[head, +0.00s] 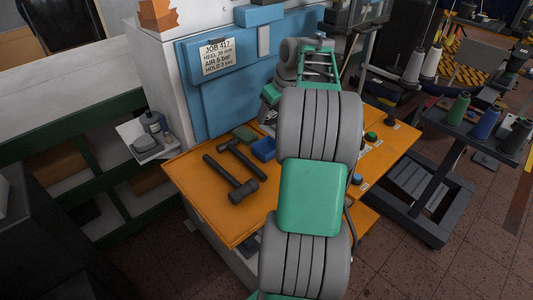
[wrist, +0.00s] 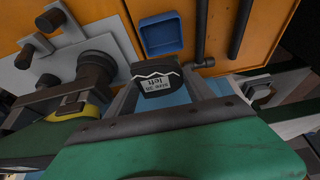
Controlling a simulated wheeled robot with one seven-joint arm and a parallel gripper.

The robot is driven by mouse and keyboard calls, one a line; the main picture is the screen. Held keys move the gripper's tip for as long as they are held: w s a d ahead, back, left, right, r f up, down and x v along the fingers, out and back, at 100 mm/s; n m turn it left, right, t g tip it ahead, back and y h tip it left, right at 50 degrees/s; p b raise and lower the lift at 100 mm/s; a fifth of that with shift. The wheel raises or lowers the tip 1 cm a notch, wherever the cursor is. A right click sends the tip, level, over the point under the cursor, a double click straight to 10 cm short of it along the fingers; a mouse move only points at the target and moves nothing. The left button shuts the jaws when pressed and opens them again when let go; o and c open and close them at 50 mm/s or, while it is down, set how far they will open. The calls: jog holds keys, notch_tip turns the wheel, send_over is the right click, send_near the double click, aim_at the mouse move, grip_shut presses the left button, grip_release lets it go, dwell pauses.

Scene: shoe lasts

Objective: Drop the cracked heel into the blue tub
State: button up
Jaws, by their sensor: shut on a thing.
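The cracked heel (wrist: 155,84) is a dark block with a white zigzag line across it and a label that seems to read "size 39 left", upside down in the wrist view. My gripper (wrist: 158,88) is shut on it, with a finger on each side. The blue tub (wrist: 162,34) is a small open square tray on the orange bench, just above the heel in the wrist picture; it looks empty. The tub (head: 263,149) also shows in the head view, left of my arm. My arm hides the heel in the head view.
Two dark hammers (head: 237,178) lie on the orange bench (head: 205,205), left of the tub. A blue machine panel (head: 220,95) with a job card stands at the back. Grey machine parts (wrist: 95,65) lie left in the wrist view.

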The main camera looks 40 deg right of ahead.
aim_at(271, 124)
notch_tip(271, 124, down, 5)
jog(key=b, duration=0.3)
jog(key=shift+r+b, duration=0.1)
jog(key=shift+b, duration=0.2)
jog(key=o, duration=1.5)
jog(key=shift+c, duration=0.2)
jog(key=shift+r, duration=0.1)
jog(key=p+v, duration=0.1)
jog(key=v, duration=0.6)
jog(key=shift+s+r, duration=0.2)
jog(key=shift+r, duration=0.1)
